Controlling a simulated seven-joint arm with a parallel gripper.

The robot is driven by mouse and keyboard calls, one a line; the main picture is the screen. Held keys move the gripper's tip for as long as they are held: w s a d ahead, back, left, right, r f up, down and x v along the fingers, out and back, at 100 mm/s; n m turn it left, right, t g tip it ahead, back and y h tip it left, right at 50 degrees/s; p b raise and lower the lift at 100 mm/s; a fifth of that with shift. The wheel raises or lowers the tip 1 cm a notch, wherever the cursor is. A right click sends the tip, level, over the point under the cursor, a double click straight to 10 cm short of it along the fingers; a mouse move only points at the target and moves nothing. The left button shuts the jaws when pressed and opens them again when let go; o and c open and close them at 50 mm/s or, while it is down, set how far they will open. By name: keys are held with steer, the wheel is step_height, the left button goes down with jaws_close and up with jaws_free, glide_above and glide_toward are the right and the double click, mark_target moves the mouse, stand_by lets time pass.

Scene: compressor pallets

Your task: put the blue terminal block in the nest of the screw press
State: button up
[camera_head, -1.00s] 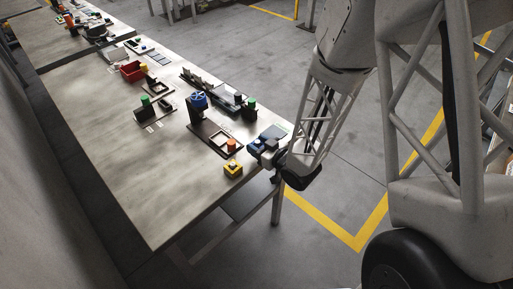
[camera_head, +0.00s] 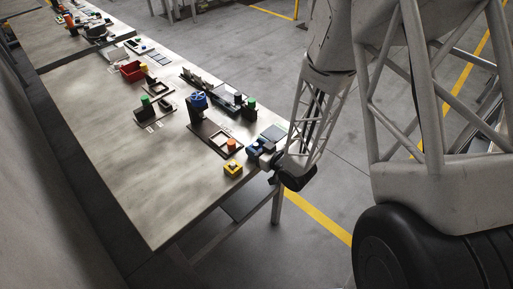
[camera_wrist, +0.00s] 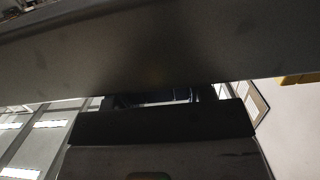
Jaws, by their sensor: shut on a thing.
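My gripper (camera_head: 262,154) is at the right edge of the bench in the head view. It is shut on the blue terminal block (camera_head: 253,149), which shows as a small blue piece at its front. In the wrist view a dark bluish shape (camera_wrist: 150,97) sits between the fingers, mostly hidden. The screw press (camera_head: 195,114) has a blue handwheel and a dark column, and stands left of and behind my gripper. Its dark base plate (camera_head: 211,143) extends toward my gripper. The nest cannot be clearly made out.
A yellow button box (camera_head: 233,169) stands close to the left of my gripper, and an orange piece (camera_head: 232,144) is just beyond it. The front left of the bench (camera_head: 150,200) is clear. A broad grey surface (camera_wrist: 150,45) crosses the wrist view.

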steer(key=shift+f, duration=0.15)
steer(key=o, duration=0.9)
steer(key=shift+v, duration=3.9)
steer(key=shift+s+f, duration=0.1)
